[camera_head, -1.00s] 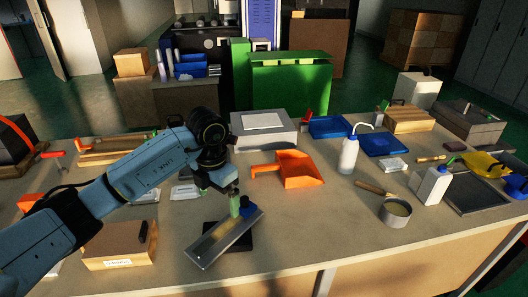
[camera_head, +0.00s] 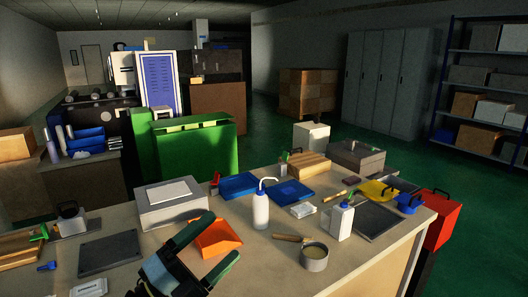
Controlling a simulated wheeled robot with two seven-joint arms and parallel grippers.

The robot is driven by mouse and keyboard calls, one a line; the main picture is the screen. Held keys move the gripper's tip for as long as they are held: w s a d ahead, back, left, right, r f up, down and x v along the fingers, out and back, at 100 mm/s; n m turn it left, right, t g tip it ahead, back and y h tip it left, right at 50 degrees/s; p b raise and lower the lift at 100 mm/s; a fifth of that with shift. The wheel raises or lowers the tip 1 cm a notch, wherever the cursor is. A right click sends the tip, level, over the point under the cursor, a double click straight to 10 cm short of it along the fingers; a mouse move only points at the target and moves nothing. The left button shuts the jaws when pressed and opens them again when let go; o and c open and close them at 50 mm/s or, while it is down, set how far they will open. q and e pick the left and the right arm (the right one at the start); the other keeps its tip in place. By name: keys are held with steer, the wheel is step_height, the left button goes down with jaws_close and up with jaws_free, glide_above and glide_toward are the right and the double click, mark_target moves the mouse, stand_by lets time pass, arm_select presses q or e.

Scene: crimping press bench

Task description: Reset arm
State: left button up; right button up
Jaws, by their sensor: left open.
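My left gripper (camera_head: 221,237) is at the bottom of the head view, over the front of the bench (camera_head: 262,268). Its two dark green-edged fingers are spread apart and point up and to the right in the picture. Nothing shows between them except the orange dustpan (camera_head: 224,238) behind. The gripper covers part of the dustpan; whether it touches it cannot be told. The rest of my left arm is mostly out of the picture, and my right gripper does not show.
A white squeeze bottle (camera_head: 261,210), a pot (camera_head: 314,258) and a white jug (camera_head: 342,222) stand right of the gripper. A grey box (camera_head: 160,211) is behind it, near blue trays (camera_head: 238,186). A dark plate (camera_head: 110,251) lies left. Bare bench lies between gripper and pot.

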arm_select(q)
steer(key=s+a+f+n+t+y, duration=0.2)
steer(key=a+f+n+y, duration=1.1)
steer(key=n+y, duration=0.65)
steer(key=s+f+n+g+h, duration=0.25)
steer(key=s+f+g, duration=0.45)
steer(key=s, duration=0.4)
steer(key=s+f+n+g+h, duration=0.1)
steer(key=s+f+n+g, duration=0.2)
steer(key=s+f+g, duration=0.5)
steer(key=s+a+f, duration=0.1)
steer(key=s+f, duration=0.1)
steer(key=f, duration=1)
steer(key=s+f, duration=0.3)
steer(key=f, duration=1)
steer(key=s+a+f, duration=0.4)
steer(key=s+f, duration=0.9)
steer(key=s, duration=0.1)
steer(key=shift+s+a+g+y, duration=0.2)
steer(key=shift+s+g+y, duration=0.05)
steer(key=shift+g+y, duration=0.05)
